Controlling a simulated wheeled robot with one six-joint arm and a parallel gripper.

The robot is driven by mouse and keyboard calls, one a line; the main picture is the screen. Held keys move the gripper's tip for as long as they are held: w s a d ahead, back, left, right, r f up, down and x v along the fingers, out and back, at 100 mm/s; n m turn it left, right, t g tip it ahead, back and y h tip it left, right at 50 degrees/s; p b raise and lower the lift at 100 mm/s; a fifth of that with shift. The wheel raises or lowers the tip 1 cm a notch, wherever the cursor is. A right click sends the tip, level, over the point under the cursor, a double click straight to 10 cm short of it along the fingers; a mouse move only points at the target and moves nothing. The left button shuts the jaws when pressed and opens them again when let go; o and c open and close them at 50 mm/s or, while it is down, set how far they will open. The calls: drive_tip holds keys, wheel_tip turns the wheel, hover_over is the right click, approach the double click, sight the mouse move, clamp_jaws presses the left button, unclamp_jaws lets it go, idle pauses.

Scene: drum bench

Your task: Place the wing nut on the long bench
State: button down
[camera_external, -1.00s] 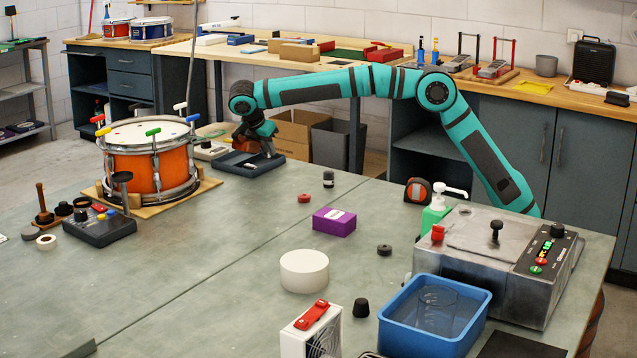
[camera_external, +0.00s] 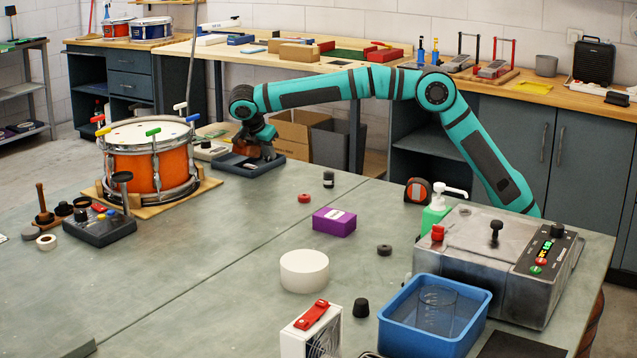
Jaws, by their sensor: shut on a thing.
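My gripper (camera_external: 259,153) points down over a dark shallow tray (camera_external: 226,167) at the far edge of the grey-green bench (camera_external: 235,230). Its fingers are small and dark here, and they appear shut low over the tray. The wing nut cannot be made out on its own; it is too small or hidden between the fingers. Whether the fingertips touch the tray cannot be told. A long wooden-topped bench (camera_external: 350,63) runs along the back wall, behind my arm.
An orange drum (camera_external: 148,172) on a wooden base stands left of the tray. A purple box (camera_external: 334,222), a white disc (camera_external: 304,270), a blue tub (camera_external: 400,338) and a steel machine (camera_external: 480,260) stand nearer. The middle of the grey-green bench is mostly clear.

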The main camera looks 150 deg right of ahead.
drive_tip(key=shift+f, duration=0.1)
drive_tip(key=c, duration=1.3)
unclamp_jaws()
drive_tip(key=shift+o, duration=0.2)
